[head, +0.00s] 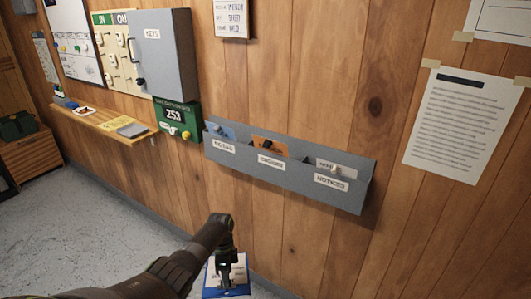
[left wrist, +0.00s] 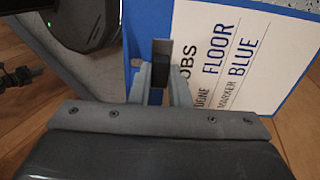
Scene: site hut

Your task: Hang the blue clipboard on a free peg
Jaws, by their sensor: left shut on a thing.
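My left gripper (head: 226,280) is low in front of the wood wall in the head view, shut on the blue clipboard (head: 211,282). In the left wrist view the clipboard (left wrist: 239,60) fills the upper right, with a white sheet lettered "FLOOR" and "BLUE". The left fingers (left wrist: 160,72) close at the clipboard's edge and cover part of the sheet. My right gripper is in neither view. I cannot make out a free peg for the clipboard in these views.
A grey three-pocket wall rack (head: 285,180) holds papers above the clipboard. To its left are a grey key cabinet (head: 167,60), an IN/OUT board (head: 103,47), a green counter sign (head: 178,118) and a wooden shelf (head: 92,121). A taped notice (head: 465,125) hangs at right.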

